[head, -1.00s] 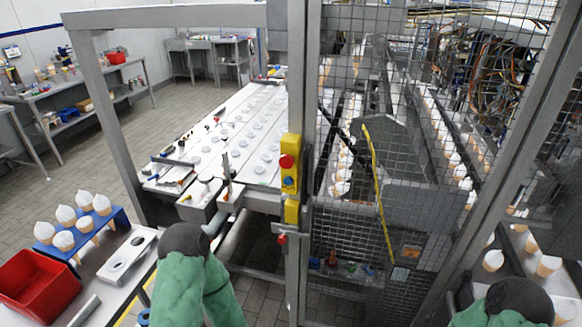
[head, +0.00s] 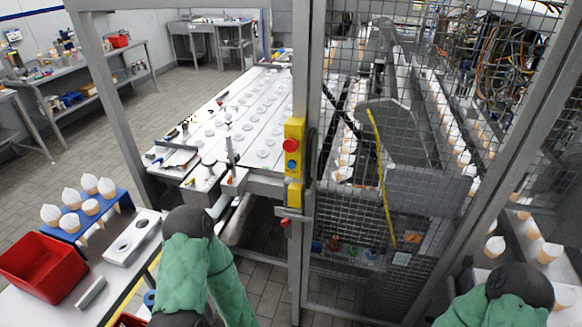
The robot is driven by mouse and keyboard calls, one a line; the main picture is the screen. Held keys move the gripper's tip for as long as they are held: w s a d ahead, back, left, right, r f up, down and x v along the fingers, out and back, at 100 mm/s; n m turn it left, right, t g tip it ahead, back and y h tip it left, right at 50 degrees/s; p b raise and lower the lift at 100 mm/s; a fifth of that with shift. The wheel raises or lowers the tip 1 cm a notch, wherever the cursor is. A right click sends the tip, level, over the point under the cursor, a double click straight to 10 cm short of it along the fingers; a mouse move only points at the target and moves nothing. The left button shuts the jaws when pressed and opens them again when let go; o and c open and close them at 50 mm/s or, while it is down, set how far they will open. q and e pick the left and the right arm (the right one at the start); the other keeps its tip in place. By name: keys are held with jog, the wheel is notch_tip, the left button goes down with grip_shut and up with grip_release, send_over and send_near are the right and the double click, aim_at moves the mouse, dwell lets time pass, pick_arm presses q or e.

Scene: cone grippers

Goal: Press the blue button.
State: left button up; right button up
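The blue button (head: 292,164) is on a yellow control box (head: 294,125) fixed to the grey metal post near the middle of the head view. It sits just below a red button (head: 291,145) on the same box. My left arm, in a green sleeve with a dark joint, is at the lower middle, well below and left of the box. My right arm, also green with a dark joint, is at the lower right corner. Neither gripper can be made out. Nothing touches the blue button.
A wire mesh fence (head: 350,215) runs right of the post, with machinery behind it. A white conveyor table (head: 225,125) lies left of the post. At lower left are a red bin (head: 42,268) and a blue rack (head: 118,199) of cones. Space before the box looks clear.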

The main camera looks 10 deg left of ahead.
pick_arm(q)
grip_shut()
dwell(1.0)
